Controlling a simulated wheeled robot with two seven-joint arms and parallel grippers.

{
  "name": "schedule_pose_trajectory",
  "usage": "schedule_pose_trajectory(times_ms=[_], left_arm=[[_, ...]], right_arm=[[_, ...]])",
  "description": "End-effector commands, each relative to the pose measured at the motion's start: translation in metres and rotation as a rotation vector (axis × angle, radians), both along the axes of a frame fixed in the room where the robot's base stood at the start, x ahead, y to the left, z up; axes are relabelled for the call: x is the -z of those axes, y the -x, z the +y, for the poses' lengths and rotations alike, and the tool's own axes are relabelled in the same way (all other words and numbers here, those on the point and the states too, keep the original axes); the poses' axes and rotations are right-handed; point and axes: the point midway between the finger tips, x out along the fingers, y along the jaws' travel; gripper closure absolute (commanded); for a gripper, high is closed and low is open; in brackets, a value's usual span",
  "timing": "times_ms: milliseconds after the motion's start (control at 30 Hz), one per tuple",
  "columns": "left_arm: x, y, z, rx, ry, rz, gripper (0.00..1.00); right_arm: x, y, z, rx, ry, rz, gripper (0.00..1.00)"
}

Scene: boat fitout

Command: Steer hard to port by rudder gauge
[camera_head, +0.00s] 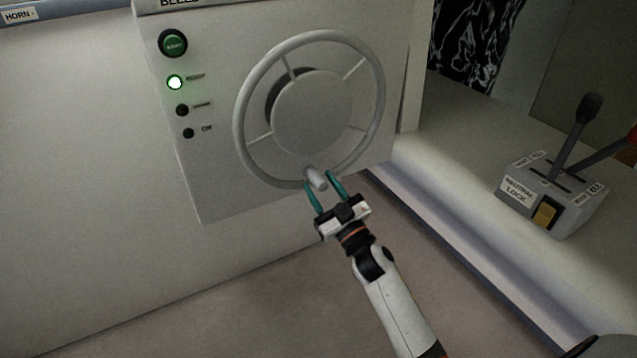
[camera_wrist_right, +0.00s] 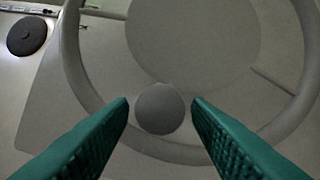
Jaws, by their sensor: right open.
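A grey wheel (camera_head: 238,128) with a round hub and thin spokes is mounted on a pale panel. A short knob (camera_head: 316,179) sticks out from the bottom of its rim. My right gripper (camera_head: 322,181) has green fingers, open, one on each side of the knob. In the right wrist view the round knob end (camera_wrist_right: 160,109) sits between the two open fingertips (camera_wrist_right: 160,108), with a gap on both sides. No rudder gauge can be made out in either view. My left gripper is not in view.
Left of the wheel are a green button (camera_head: 173,43), a lit green lamp (camera_head: 175,82) and two dark lamps below it. A ledge runs between.

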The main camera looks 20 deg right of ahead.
Motion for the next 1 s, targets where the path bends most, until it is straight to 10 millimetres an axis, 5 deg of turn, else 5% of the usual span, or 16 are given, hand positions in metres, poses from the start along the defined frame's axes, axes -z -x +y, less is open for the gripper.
schedule_pose_trajectory(times_ms=[467,733,1000], left_arm=[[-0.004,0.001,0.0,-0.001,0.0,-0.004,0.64],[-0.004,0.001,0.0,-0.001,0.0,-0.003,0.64],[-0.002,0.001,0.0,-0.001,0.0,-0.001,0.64]], right_arm=[[-0.006,-0.015,0.003,0.0,-0.001,0.001,0.55],[-0.006,-0.015,0.003,0.0,-0.001,0.001,0.98],[-0.005,-0.017,0.002,0.0,0.004,0.001,1.0]])
